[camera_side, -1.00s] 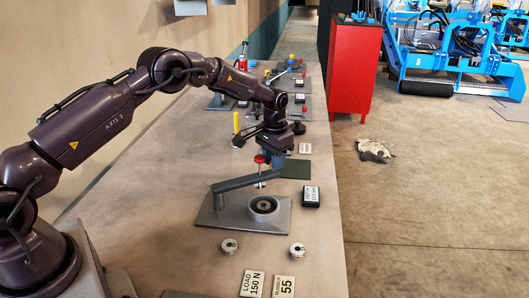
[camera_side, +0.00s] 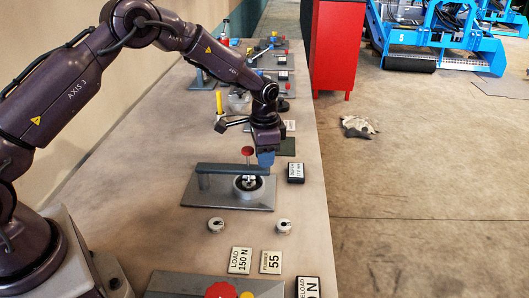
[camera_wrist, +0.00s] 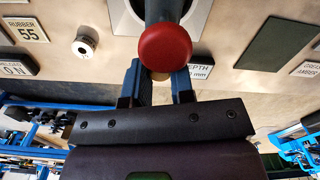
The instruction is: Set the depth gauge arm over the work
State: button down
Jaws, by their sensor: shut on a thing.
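The depth gauge is a grey plate (camera_side: 208,192) with a post at its left and a dark grey swinging arm (camera_side: 222,169). The arm lies across above the round cup (camera_side: 240,192) on the plate. A red knob (camera_side: 248,150) tops the probe, which stands over the cup. My gripper (camera_side: 265,160) is at the arm's free right end, its blue fingers shut on it. In the wrist view the fingers (camera_wrist: 161,82) stand either side of the arm's end, largely hidden behind the red knob (camera_wrist: 165,47); the arm (camera_wrist: 164,10) runs up from it.
Two round metal pieces (camera_side: 216,225) (camera_side: 284,226) lie in front of the plate, with the load card (camera_side: 240,260) and rubber card (camera_side: 271,262) nearer. A black depth label (camera_side: 296,172) stands right of the plate. A red-knobbed panel (camera_side: 222,290) is at the front. More stations stand behind.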

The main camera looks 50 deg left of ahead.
jog(key=shift+a, duration=0.1)
jog(key=c, duration=1)
grip_release()
notch_tip(320, 180, up, 13)
jog(key=s+r+n+t, duration=0.2)
jog(key=s+r, duration=0.2)
jog(key=s, duration=0.6)
jog(key=s+d+r+n+t, duration=0.1)
jog(key=s+r, duration=0.3)
jog(key=s, duration=0.6)
jog(key=s+d+r+n+t, duration=0.1)
jog(key=s+r, duration=0.3)
jog(key=s, duration=0.7)
jog(key=shift+d+r+n+t, duration=0.25)
jog(key=shift+r+n+t, duration=0.05)
jog(key=shift+n+t, duration=0.55)
